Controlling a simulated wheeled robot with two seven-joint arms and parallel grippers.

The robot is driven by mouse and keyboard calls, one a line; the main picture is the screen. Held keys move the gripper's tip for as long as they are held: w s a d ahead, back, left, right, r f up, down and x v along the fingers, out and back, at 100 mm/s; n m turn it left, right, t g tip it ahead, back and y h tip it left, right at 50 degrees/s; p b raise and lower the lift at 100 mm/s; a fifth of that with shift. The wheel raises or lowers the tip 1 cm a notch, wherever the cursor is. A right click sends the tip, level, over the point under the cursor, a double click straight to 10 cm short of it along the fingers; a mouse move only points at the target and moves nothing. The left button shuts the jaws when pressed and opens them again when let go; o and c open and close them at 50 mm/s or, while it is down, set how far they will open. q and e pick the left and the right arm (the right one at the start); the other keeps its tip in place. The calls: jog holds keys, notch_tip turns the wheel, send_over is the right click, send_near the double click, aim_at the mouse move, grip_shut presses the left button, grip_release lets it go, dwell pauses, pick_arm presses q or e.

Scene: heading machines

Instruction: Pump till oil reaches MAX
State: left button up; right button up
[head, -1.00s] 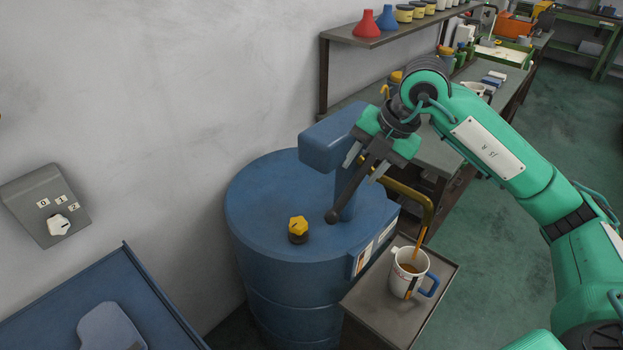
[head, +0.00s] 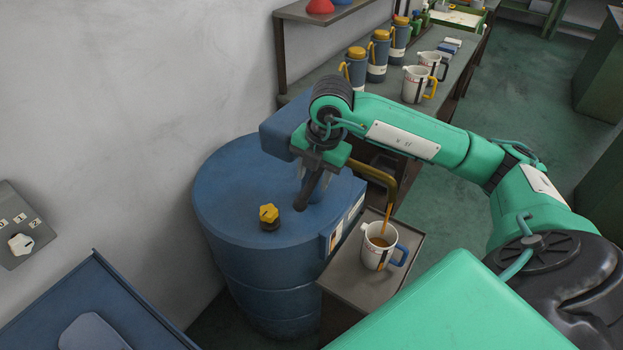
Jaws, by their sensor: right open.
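A blue oil drum (head: 228,205) stands by the wall with a blue pump head (head: 284,132) on top. A dark pump lever (head: 307,192) with a ball end slants down over the lid. My right gripper (head: 314,182) is open, with its fingers at the lever; whether they touch it is unclear. A brass spout (head: 378,174) arches out over a white mug (head: 374,258) with a blue handle. An orange oil stream (head: 387,217) runs into the mug, and brown oil (head: 383,241) shows inside. The MAX mark cannot be read. My left gripper is out of view.
The mug stands on a small grey shelf (head: 403,262) beside the drum. A yellow cap (head: 268,214) sits on the lid. A bench behind holds flasks (head: 377,62) and other mugs (head: 415,86). A switch box (head: 22,228) is on the left wall.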

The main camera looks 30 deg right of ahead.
aim_at(313, 179)
jog(key=shift+w+a+f, duration=0.1)
jog(key=shift+w+f, duration=0.05)
jog(key=shift+f, duration=0.65)
jog(key=shift+w+a+f, duration=0.1)
jog(key=shift+f, duration=0.7)
jog(key=shift+d, duration=0.1)
grip_shut()
jog(key=shift+r, duration=0.1)
